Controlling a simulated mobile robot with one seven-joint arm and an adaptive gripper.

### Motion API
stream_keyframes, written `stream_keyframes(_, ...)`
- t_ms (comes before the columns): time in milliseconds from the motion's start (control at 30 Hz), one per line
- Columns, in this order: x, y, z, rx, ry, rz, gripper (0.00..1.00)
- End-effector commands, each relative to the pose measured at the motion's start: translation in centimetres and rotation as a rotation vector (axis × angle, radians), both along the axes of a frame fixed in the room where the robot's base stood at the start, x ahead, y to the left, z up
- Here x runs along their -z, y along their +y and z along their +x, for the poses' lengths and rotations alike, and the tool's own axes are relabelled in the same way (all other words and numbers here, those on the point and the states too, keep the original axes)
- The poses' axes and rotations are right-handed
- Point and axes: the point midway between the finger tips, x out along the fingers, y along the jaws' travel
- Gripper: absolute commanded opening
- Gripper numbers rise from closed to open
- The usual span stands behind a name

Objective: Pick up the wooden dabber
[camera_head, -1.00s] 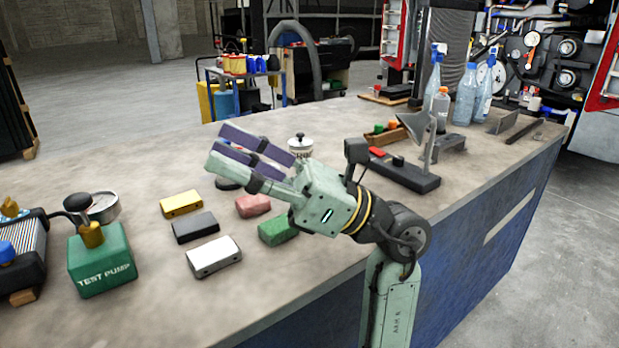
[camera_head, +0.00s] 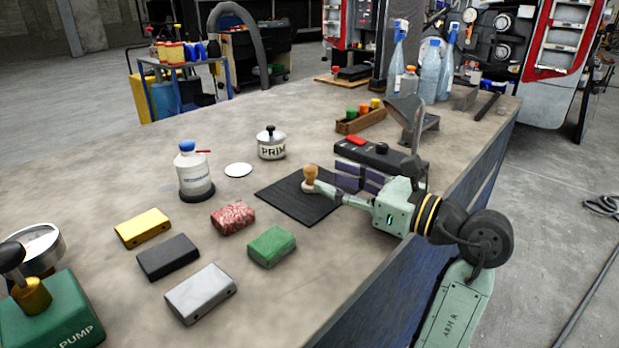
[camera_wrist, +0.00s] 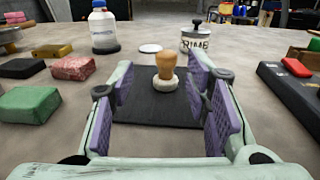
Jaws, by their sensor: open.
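The wooden dabber (camera_head: 310,178) stands upright on a black mat (camera_head: 287,200), with a tan wooden handle on top and a pale round pad below. In the wrist view the dabber (camera_wrist: 165,70) is ahead of my gripper, in line with the gap between the fingers. My gripper (camera_head: 345,185) is low over the mat and open, with purple finger pads. In the wrist view the pads of my gripper (camera_wrist: 160,105) stand on either side of an empty gap. I cannot tell from the head view whether a finger touches the dabber.
Several blocks lie to the left, the nearest being green (camera_head: 271,246) and red (camera_head: 232,217). A PRIME pot (camera_head: 271,147), a white disc (camera_head: 238,170) and a blue-capped bottle (camera_head: 194,172) stand behind. A black box with a red button (camera_head: 385,155) lies just beyond my gripper.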

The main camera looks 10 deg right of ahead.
Motion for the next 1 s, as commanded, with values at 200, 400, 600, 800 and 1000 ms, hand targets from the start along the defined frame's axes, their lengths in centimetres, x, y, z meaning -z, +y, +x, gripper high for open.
stream_keyframes(200,-0.1,1.0,1.4,-0.001,0.000,0.002,0.43)
stream_keyframes(400,-0.5,2.3,4.0,-0.004,0.001,0.004,0.43)
stream_keyframes(600,-0.2,3.5,5.5,-0.001,0.000,0.001,0.43)
stream_keyframes(800,-0.1,3.6,5.6,0.000,0.000,0.001,0.43)
stream_keyframes(1000,-0.1,3.5,5.6,0.000,0.000,0.001,0.32)
